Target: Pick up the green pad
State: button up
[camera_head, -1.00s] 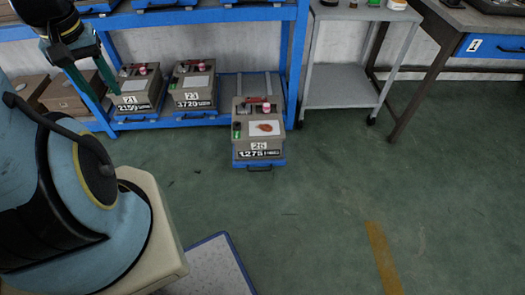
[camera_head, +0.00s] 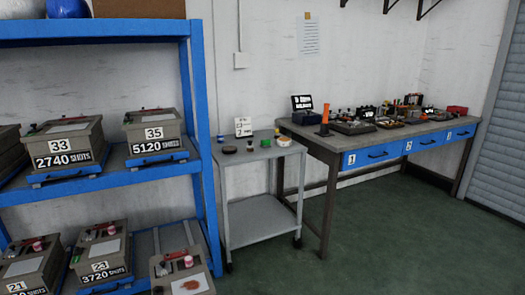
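The grey trolley (camera_head: 262,155) stands between the blue rack and the workbench, with several small items on its top. One is a round green-topped piece (camera_head: 284,140) near the right edge, with white below it. A dark round piece (camera_head: 229,150) lies near the left front. A small dark item (camera_head: 250,147) and a brownish one (camera_head: 265,143) lie between them. The items are too small to tell which, if any, is the green pad. My gripper is out of view, so its fingers cannot be seen.
The blue rack (camera_head: 184,95) on the left holds several numbered mould boxes, such as box 35 (camera_head: 154,132). The workbench (camera_head: 345,145) along the wall has tools and blue drawers (camera_head: 386,153). The green floor (camera_head: 390,240) in front is clear.

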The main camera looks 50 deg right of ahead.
aim_at(266, 143)
jog(key=z, duration=1)
jog(key=u, duration=0.45)
jog(key=i+l+u, duration=0.1)
jog(key=l+u, duration=0.3)
jog(key=l, duration=0.2)
jog(key=l+u, duration=0.35)
jog(key=l, duration=0.25)
jog(key=l+u, duration=0.1)
jog(key=l, duration=1.45)
jog(key=l+u, duration=0.15)
jog(key=l, duration=0.65)
jog(key=k+l, duration=0.15)
jog(key=l, duration=0.6)
jog(key=l+u, duration=0.15)
jog(key=l, duration=0.65)
jog(key=k, duration=0.05)
